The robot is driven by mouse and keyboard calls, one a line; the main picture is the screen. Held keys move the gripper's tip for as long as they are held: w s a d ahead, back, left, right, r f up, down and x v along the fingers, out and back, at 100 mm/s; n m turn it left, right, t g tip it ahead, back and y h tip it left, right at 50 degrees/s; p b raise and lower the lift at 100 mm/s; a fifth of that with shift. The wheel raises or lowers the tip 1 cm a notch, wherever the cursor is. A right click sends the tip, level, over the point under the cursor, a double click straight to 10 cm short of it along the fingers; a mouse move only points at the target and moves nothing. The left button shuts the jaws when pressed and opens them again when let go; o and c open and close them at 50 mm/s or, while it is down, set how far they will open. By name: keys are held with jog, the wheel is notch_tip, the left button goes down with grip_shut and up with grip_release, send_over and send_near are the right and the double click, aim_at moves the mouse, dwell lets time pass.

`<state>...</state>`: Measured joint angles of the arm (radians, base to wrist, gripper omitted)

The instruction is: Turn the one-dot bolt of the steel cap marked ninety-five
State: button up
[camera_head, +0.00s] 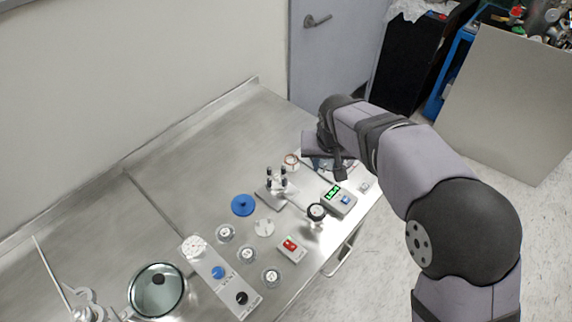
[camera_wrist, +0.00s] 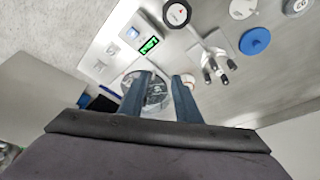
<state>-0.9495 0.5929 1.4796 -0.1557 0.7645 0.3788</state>
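My gripper (camera_wrist: 163,77) points down over the bench with its two dark fingers apart and nothing held between them. A round metallic piece (camera_wrist: 155,96) lies below and partly behind the left finger in the wrist view. I cannot make out a number or dots on it, so I cannot tell if it is the cap marked ninety-five. In the head view my gripper (camera_head: 338,163) hides most of this spot.
A block with dark upright pins (camera_head: 276,182) stands close to my gripper. Around it are a blue disc (camera_head: 242,205), a black-rimmed gauge (camera_head: 316,211), a green-display box (camera_head: 340,199) and a red-switch box (camera_head: 292,248). A round glass-lidded pan (camera_head: 157,290) is front left. The bench's back left is clear.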

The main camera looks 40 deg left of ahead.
jog(key=n+y, duration=0.1)
send_near(283, 167)
jog(key=shift+p+x, duration=1.65)
jog(key=shift+x, duration=2.5)
grip_shut()
